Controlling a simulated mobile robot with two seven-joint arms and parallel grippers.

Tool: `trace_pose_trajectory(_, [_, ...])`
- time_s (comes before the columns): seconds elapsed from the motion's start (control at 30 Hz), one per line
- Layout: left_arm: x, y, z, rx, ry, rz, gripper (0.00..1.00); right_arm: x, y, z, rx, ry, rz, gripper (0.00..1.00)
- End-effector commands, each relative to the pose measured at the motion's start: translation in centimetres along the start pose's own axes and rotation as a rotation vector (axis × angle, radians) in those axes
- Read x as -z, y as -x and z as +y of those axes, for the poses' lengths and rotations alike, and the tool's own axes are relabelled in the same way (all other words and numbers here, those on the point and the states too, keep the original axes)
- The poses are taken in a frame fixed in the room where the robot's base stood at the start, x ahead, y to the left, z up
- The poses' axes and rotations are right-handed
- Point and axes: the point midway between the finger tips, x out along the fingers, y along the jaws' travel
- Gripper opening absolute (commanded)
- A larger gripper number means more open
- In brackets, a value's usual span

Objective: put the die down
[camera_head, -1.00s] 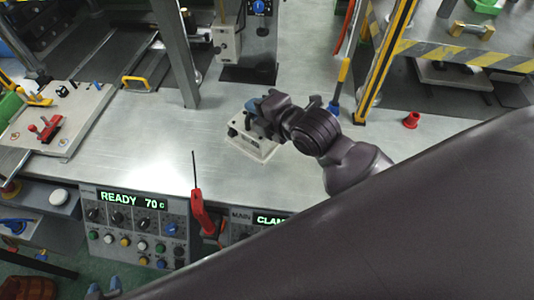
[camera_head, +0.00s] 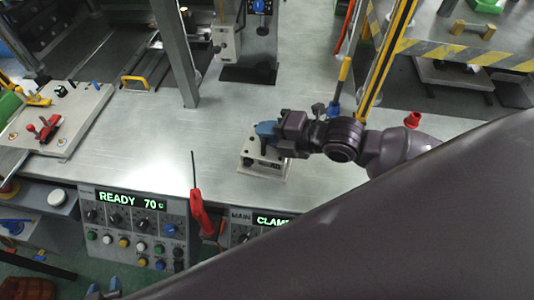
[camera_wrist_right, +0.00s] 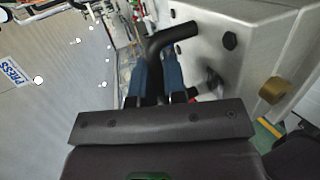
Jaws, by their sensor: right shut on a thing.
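The die (camera_head: 262,167) is a pale grey block with dark knobs, over the steel bench top at the middle of the head view. In the wrist view its broad pale face (camera_wrist_right: 210,50) fills the upper right, with dark bolts and a brass fitting. My right gripper (camera_head: 266,130) is at the top of the die, its blue fingers (camera_wrist_right: 157,80) shut on the die's bent black handle (camera_wrist_right: 156,62). I cannot tell whether the die's underside touches the bench. My left gripper (camera_head: 104,289) shows only its blue fingertips at the bottom left edge, apart and empty.
The steel bench top (camera_head: 130,150) is clear left of the die. A red-handled tool (camera_head: 200,215) stands at the front edge by the control panels (camera_head: 135,225).

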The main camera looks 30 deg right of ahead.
Motion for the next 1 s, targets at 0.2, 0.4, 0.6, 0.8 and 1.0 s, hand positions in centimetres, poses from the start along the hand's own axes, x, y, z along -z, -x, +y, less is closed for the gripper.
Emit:
trace_pose_trajectory(0.2, [-0.2,-0.1,0.0,0.000,0.000,-0.001,0.39,-0.1,1.3,-1.2,-0.003,0.023,0.053,0.00])
trace_pose_trajectory(0.4, [-0.5,-0.1,0.0,0.000,0.000,-0.004,0.39,-0.3,2.6,-2.4,-0.004,0.034,0.089,0.00])
trace_pose_trajectory(0.6, [-0.7,0.0,0.0,0.001,0.001,-0.008,0.39,-0.5,3.5,-3.2,-0.006,0.038,0.107,0.00])
trace_pose_trajectory(0.8, [-0.7,0.0,0.0,0.001,0.001,-0.009,0.39,-0.6,3.6,-3.2,-0.011,0.038,0.112,0.00])
trace_pose_trajectory(1.0, [-0.4,0.2,0.0,0.001,0.001,-0.007,0.39,-0.4,1.5,-2.3,-0.015,0.036,0.112,0.00])
